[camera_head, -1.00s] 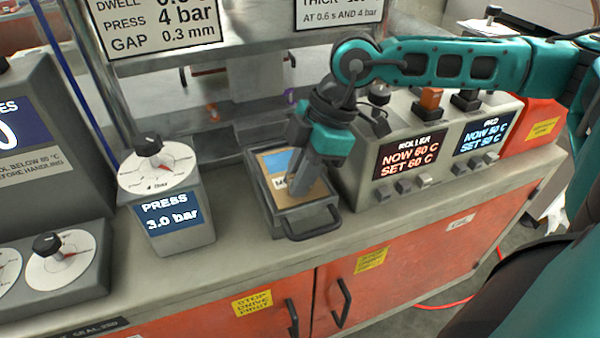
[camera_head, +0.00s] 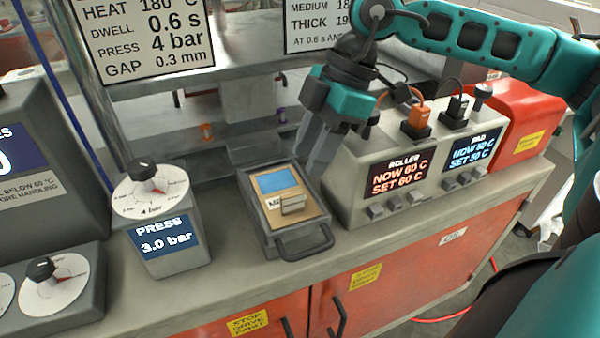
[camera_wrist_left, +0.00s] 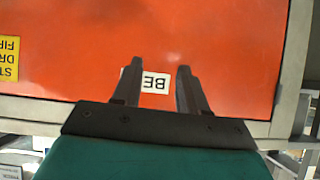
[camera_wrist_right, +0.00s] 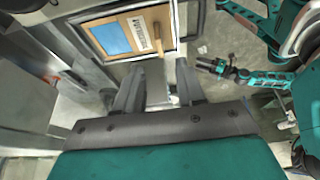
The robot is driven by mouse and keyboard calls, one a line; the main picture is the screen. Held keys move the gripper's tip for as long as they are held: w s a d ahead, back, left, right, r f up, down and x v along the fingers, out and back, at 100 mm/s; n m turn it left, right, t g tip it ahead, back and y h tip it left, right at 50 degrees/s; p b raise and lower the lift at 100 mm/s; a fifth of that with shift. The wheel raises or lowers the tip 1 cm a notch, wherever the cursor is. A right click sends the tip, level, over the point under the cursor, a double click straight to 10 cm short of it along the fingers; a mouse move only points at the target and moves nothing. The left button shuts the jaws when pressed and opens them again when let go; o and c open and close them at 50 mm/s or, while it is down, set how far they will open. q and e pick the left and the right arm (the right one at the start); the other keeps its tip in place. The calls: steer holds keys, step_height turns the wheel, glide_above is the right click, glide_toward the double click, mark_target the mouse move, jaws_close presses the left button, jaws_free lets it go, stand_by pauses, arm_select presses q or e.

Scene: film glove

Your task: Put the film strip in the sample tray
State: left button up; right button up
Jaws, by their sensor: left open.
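A grey tray with a front handle (camera_head: 305,243) sits on the bench, likely the sample tray. In it lies a tan card (camera_head: 270,205) with a blue patch (camera_head: 277,181), a partly hidden label and a small raised grip (camera_head: 292,204); I take this as the film strip. Card (camera_wrist_right: 113,50) and tray also show at the top of the right wrist view. My right gripper (camera_head: 315,160) is open and empty, above the tray's right side, apart from the card. My left gripper (camera_wrist_left: 159,68) is open and empty, facing the orange cabinet front.
The roller and pad control box (camera_head: 385,180) stands close to the tray's right. A press gauge box (camera_head: 165,235) stands to its left. A metal frame with sign plates (camera_head: 150,35) rises behind.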

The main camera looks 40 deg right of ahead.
steer(key=shift+v, duration=1.6)
